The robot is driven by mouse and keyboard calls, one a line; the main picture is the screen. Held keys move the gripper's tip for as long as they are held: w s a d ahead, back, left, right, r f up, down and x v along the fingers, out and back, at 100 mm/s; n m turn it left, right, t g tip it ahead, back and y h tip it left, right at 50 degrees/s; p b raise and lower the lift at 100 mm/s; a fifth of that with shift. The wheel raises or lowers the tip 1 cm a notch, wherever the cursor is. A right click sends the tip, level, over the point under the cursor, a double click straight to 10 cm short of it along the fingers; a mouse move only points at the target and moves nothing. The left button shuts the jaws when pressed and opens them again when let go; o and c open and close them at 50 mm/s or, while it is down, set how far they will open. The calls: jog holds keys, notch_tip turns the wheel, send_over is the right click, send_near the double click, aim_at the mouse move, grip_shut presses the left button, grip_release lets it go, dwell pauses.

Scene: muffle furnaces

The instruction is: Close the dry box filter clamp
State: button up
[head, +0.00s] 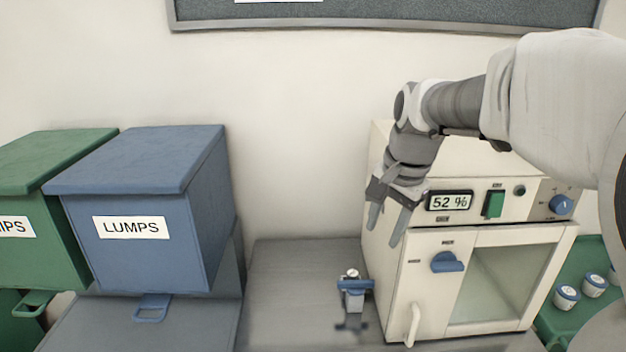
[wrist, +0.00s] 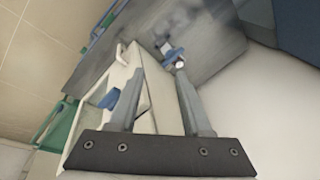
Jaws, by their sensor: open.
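The filter clamp (head: 354,286) is a small blue piece with a round white gauge on top. It stands on the grey bench just left of the dry box (head: 470,235), a cream cabinet with a display reading 52 %. I cannot tell the clamp's position. In the wrist view the clamp (wrist: 174,56) shows beyond the fingertips, near the tip of the right finger. My gripper (head: 383,227) is open and empty, pointing down in front of the box's upper left, above the clamp. In the wrist view its fingers (wrist: 165,84) are apart with nothing between them.
A blue LUMPS bin (head: 150,255) and a green bin (head: 50,250) stand at the left. The grey bench (head: 285,290) between bin and box is clear. The box has a blue knob (head: 447,262) and a white handle (head: 413,325). A green tray (head: 555,322) with small jars is at the right.

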jog(key=w+f+m+g+p, duration=0.1)
jog(key=w+f+m, duration=0.3)
jog(key=w, duration=0.6)
jog(key=m+g+p, duration=0.2)
jog(key=m, duration=0.2)
send_near(352, 282)
jog(key=shift+h, duration=0.4)
jog(key=f, duration=0.8)
jog(key=shift+s+a+f, duration=0.1)
jog(key=shift+a+f, duration=0.15)
jog(key=shift+a, duration=0.05)
grip_shut()
